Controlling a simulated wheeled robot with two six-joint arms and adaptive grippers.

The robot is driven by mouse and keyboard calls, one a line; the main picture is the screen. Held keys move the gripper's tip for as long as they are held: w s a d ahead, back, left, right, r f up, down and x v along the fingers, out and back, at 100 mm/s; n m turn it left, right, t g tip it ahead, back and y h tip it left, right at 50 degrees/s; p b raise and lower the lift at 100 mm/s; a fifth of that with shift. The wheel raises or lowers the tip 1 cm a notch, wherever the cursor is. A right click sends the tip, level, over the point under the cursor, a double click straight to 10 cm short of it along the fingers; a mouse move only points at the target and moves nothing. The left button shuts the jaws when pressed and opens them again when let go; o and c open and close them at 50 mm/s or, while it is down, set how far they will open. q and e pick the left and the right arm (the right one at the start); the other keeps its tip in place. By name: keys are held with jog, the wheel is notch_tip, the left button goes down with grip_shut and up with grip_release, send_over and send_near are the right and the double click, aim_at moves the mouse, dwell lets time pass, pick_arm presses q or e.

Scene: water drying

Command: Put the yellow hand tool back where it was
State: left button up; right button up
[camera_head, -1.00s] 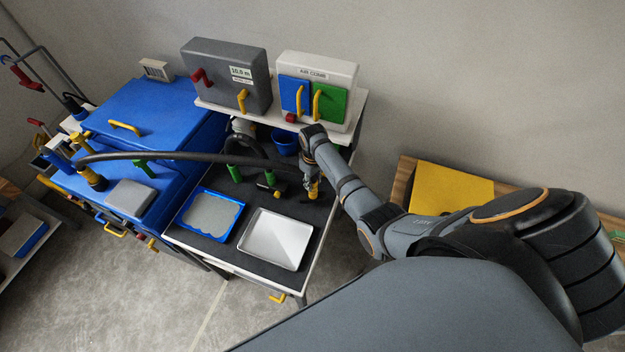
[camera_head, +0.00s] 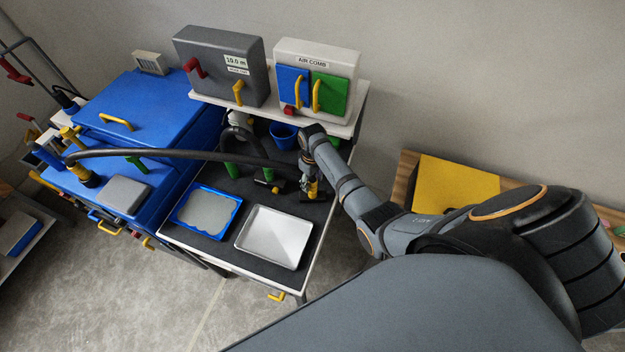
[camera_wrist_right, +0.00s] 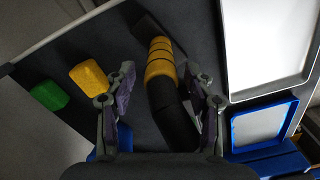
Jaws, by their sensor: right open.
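The yellow hand tool (camera_head: 313,188) has a yellow, black-banded end and a black hose-like body. It is at the right part of the dark bench top, beside my right gripper (camera_head: 308,184). In the right wrist view the tool (camera_wrist_right: 160,66) lies between the two fingers of my right gripper (camera_wrist_right: 160,82). The fingers are apart, with gaps beside the tool, so the gripper is open around it. A black hose (camera_head: 170,154) arches from the blue unit toward the tool. The hose's end near my gripper is partly hidden. My left gripper is not in view.
A white tray (camera_head: 274,237) and a blue-rimmed tray (camera_head: 207,212) stand on the bench. Green posts (camera_head: 232,170) and a blue cup (camera_head: 283,134) are behind them. A shelf (camera_head: 335,126) with a grey box (camera_head: 220,66) and an air comb box (camera_head: 318,60) overhangs the back.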

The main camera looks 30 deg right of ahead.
jog(key=shift+r, duration=0.25)
notch_tip(320, 180, up, 12)
jog(key=b, duration=0.1)
dwell(0.4)
